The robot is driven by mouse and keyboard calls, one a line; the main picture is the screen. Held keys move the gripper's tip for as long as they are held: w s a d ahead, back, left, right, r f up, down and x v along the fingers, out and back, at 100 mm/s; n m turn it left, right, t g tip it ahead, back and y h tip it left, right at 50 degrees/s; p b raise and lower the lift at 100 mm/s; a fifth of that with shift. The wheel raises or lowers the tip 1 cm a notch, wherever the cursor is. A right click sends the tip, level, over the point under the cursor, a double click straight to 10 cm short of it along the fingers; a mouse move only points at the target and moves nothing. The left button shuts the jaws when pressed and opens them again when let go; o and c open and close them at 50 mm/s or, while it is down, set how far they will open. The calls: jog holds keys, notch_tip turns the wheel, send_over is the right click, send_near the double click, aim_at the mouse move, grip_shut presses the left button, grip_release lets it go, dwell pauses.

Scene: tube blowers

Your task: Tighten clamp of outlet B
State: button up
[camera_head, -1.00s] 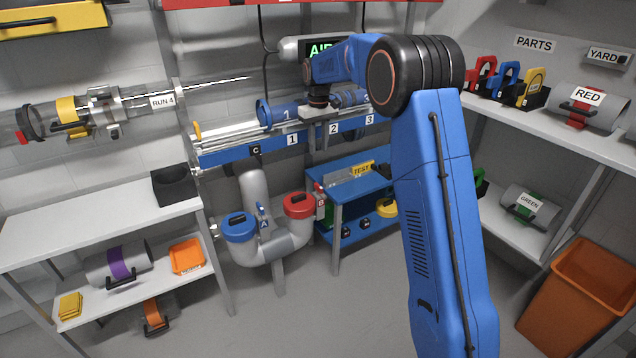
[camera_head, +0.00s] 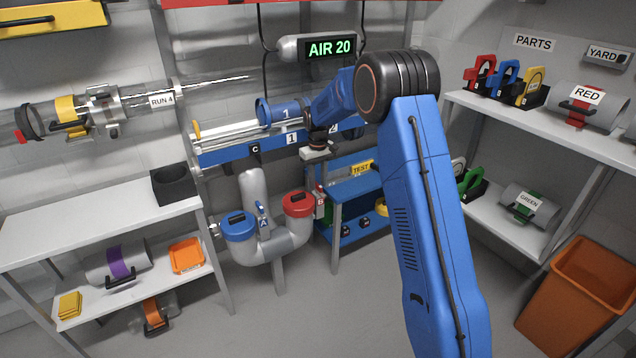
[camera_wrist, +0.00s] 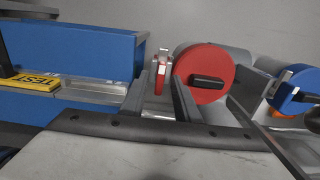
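Outlet B has a red cap (camera_head: 299,204) on the right end of the grey U-shaped pipe. Its clamp (camera_head: 320,203), red and pale with a small B label, is at the cap's right side. In the wrist view the red cap (camera_wrist: 204,73) with its black handle lies right of centre, and the clamp (camera_wrist: 160,72) appears between the finger lines. Whether the clamp is tight is too small to tell. My gripper (camera_head: 317,152) is above the red cap, apart from it. In the wrist view my gripper's fingers (camera_wrist: 158,88) are spread apart with nothing held.
The blue-capped outlet A (camera_head: 238,228) with its blue lever (camera_head: 263,214) stands to the left. A blue bench (camera_head: 352,190) with a yellow TEST sign (camera_head: 361,168) is close on the right. A blue rack (camera_head: 240,150) holds tubes above. An AIR 20 display (camera_head: 330,48) hangs at the back.

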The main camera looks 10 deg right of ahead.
jog(key=shift+f, duration=0.3)
jog(key=shift+c, duration=0.6)
grip_shut()
